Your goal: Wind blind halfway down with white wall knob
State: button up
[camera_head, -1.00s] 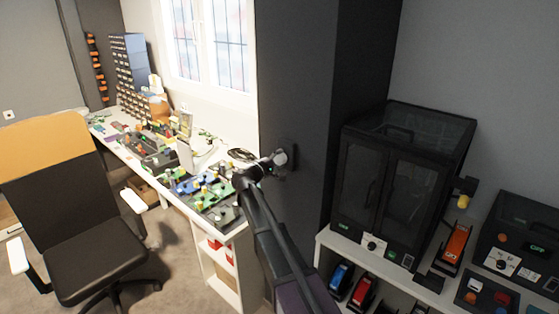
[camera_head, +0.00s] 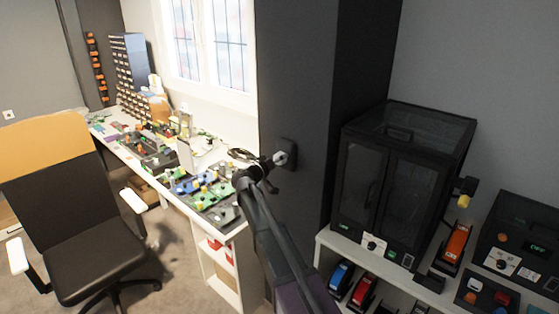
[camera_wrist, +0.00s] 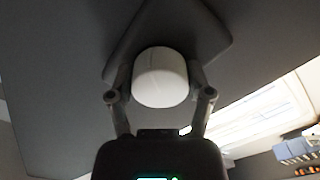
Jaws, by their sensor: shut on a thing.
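The white knob (camera_wrist: 160,77) is a short round cylinder on a dark wall plate (camera_wrist: 205,22), in the wrist view's upper middle. My gripper (camera_wrist: 160,84) is shut on it, one finger on each side. In the head view the plate (camera_head: 289,151) is on the dark pillar right of the window, and my gripper (camera_head: 278,159) reaches it from the lower left. The knob is small there and hard to separate from the fingers. The window (camera_head: 211,45) shows bright panes with dark bars in its visible part; its top is cut off, and I cannot make out a blind.
A long white desk (camera_head: 222,232) with many small parts stands below the window, left of my arm. A black office chair (camera_head: 85,230) is at the left. A dark glazed cabinet (camera_head: 400,185) on a white shelf stands close to my arm's right.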

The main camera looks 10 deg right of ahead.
jog(key=m, duration=0.5)
jog(key=shift+w+m, duration=0.1)
jog(key=shift+m, duration=0.2)
jog(key=m, duration=0.5)
jog(key=shift+m, duration=0.4)
jog(key=o, duration=1.1)
jog(key=shift+d, duration=0.1)
jog(key=shift+o, duration=0.2)
jog(key=v, duration=1.2)
